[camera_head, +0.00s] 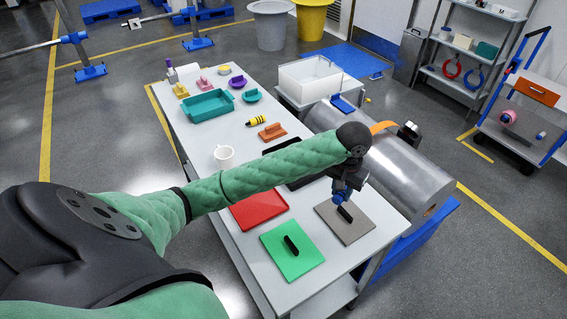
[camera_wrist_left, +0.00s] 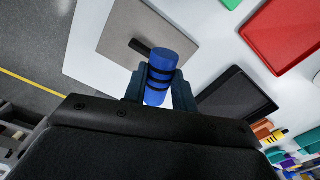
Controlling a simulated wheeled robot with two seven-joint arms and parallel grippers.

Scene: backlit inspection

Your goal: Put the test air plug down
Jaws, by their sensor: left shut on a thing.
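A blue cylinder with black bands, which looks like the test air plug (camera_wrist_left: 170,59), is held between the fingers of my left gripper (camera_wrist_left: 157,85). In the head view the left gripper (camera_head: 345,187) points down over the grey-brown square plate (camera_head: 358,232), near the plate's black handle (camera_head: 345,214). The plug shows there as a small blue patch (camera_head: 340,198). In the wrist view the plate (camera_wrist_left: 120,28) lies beyond the plug, which overlaps the end of the handle (camera_wrist_left: 139,46). I cannot tell whether the plug touches the plate. My right gripper is not in view.
A green plate (camera_head: 275,258) with a black handle and a red tray (camera_head: 252,212) lie left of the grey-brown plate. A black tray (camera_wrist_left: 225,105) is close by. A white mug (camera_head: 224,156) stands farther back. A large metal cylinder (camera_head: 400,172) lies along the right side.

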